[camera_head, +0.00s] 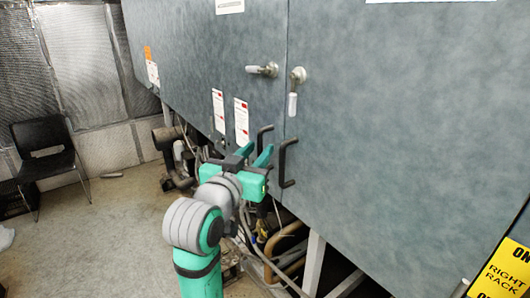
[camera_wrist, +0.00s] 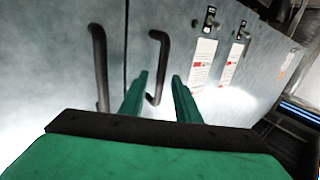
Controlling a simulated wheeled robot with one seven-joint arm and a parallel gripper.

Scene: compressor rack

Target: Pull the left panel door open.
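The left panel door (camera_head: 200,60) is a blue-grey metal panel, and it looks closed, flush with the right door (camera_head: 400,120). Its black bar handle (camera_head: 262,138) is near the seam; it also shows in the wrist view (camera_wrist: 164,62). My gripper (camera_head: 256,150), with green fingers, is open just in front of the lower part of that handle. In the wrist view my gripper (camera_wrist: 160,75) has the handle's lower end between its fingers in the picture. Whether the handle is within their reach in depth I cannot tell.
The right door's black handle (camera_head: 285,163) is close beside my gripper. Two latches (camera_head: 263,69) (camera_head: 297,90) sit above. Pipes and cables (camera_head: 285,245) lie under the doors. A black chair (camera_head: 48,155) stands at the far left, with open floor (camera_head: 110,225) before it.

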